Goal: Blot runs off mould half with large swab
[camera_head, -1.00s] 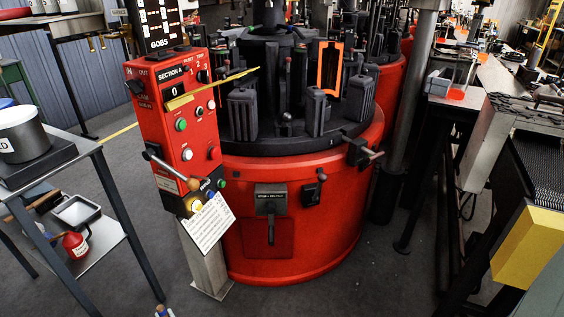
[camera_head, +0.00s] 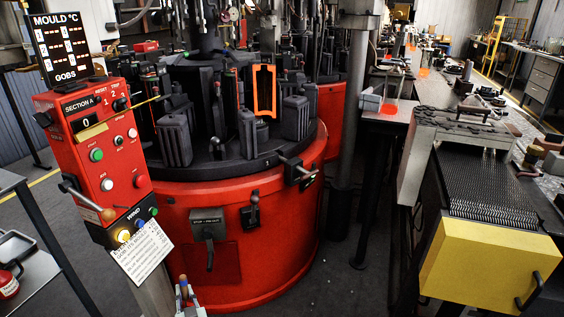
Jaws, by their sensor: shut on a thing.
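An open mould half (camera_head: 264,92) with a bright orange rim stands upright on the dark round table of the red machine, its cavity facing me. Other dark mould blocks stand around it. My gripper (camera_head: 187,297) shows only in small part at the bottom edge, low in front of the red machine and well apart from the mould half. Blue and grey parts show beside the handle. Whether this is the large swab's handle I cannot tell; no swab head shows.
A red control console (camera_head: 100,165) with knobs and a hanging card stands left of the red machine (camera_head: 250,235). A conveyor with a yellow end box (camera_head: 485,262) is at right. Dark floor lies between machine and conveyor.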

